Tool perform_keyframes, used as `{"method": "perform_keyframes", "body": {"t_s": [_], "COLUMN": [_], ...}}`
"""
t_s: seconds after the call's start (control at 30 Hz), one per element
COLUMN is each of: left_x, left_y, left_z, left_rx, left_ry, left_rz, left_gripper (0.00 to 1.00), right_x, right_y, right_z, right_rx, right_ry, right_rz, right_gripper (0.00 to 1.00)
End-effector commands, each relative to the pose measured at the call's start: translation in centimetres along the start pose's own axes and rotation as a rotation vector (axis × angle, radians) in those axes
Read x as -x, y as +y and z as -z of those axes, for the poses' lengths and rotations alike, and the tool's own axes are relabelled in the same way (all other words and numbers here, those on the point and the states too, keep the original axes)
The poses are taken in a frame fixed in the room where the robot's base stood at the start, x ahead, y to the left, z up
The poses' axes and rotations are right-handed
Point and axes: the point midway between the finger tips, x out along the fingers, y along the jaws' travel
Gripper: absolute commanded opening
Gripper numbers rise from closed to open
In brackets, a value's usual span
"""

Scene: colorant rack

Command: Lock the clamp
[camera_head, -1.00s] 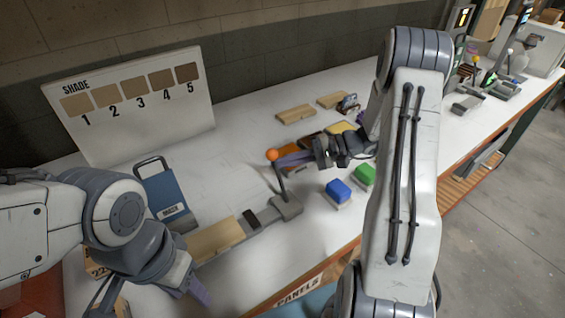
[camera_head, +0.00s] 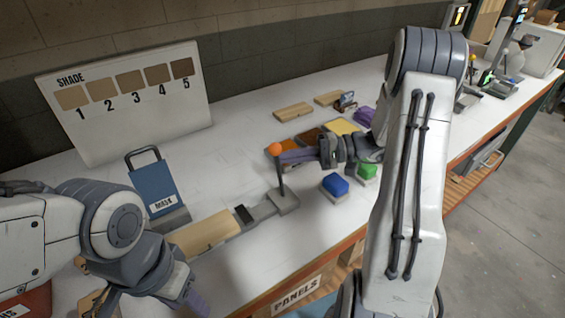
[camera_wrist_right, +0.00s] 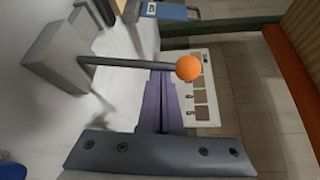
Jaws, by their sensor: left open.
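The clamp (camera_head: 284,201) is a grey block on the bench with a thin dark lever (camera_head: 281,178) topped by an orange ball (camera_head: 276,149). The lever stands near upright, leaning slightly left in the head view. My right gripper (camera_head: 286,157) is at the lever just below the ball; its purple fingers lie together. In the right wrist view the lever (camera_wrist_right: 130,64) crosses at the fingertips (camera_wrist_right: 161,74), with the orange ball (camera_wrist_right: 188,68) to their right. I see no lever gripped between them. My left gripper (camera_head: 152,296) is open at the lower left, away from the clamp.
A wooden panel (camera_head: 205,234) lies left of the clamp, near a blue block (camera_head: 151,184) marked MASK. A blue piece (camera_head: 335,185) and a green piece (camera_head: 368,170) stand right of the clamp. A shade board (camera_head: 130,130) stands behind.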

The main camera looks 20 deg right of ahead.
Motion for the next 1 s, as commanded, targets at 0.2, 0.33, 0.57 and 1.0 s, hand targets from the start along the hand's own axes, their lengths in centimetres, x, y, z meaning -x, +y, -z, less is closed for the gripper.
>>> {"method": "perform_keyframes", "body": {"t_s": [0.2, 0.33, 0.57, 1.0], "left_x": [-1.2, -1.5, -2.1, -2.8], "left_y": [-0.1, -0.1, -0.1, -0.2], "left_z": [-0.1, -0.1, -0.1, -0.1], "left_rx": [0.000, 0.000, 0.000, 0.000], "left_ry": [0.000, 0.000, 0.000, 0.000], "left_rz": [0.000, 0.000, 0.000, 0.000], "left_gripper": [0.50, 0.50, 0.50, 0.50], "right_x": [0.8, 1.2, 1.9, 3.0], "right_y": [0.2, 0.4, 1.2, 2.3], "right_z": [-1.4, -2.4, -3.9, -5.4], "right_rx": [-0.002, -0.001, -0.003, -0.003], "right_ry": [0.000, -0.003, -0.006, -0.003], "right_rz": [-0.002, -0.003, -0.003, -0.003], "right_gripper": [0.00, 0.00, 0.00, 0.00]}}
